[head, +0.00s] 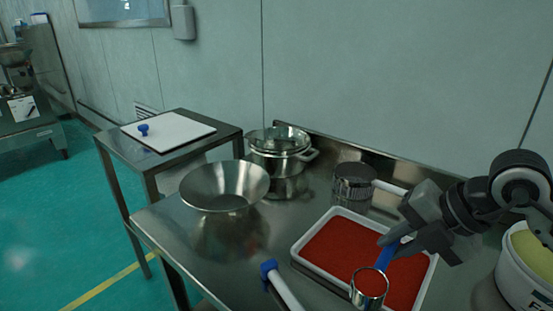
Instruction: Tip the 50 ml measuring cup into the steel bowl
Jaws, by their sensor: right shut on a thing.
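The measuring cup (370,290) is a small steel cup with a blue handle (388,256). It is above the near right part of a white tray of red powder; its contents look red. My right gripper (392,240) is shut on the blue handle. The steel bowl (225,186) is wide and flared and stands on the steel table at the left, well apart from the cup. My left gripper is not in view.
The white tray (293,252) holds red powder. Behind it are a steel sieve-like pot (353,182) with a white handle and a stacked steel pot (279,150). A blue-ended white rod (285,288) lies in front. A white tub (525,285) stands at right.

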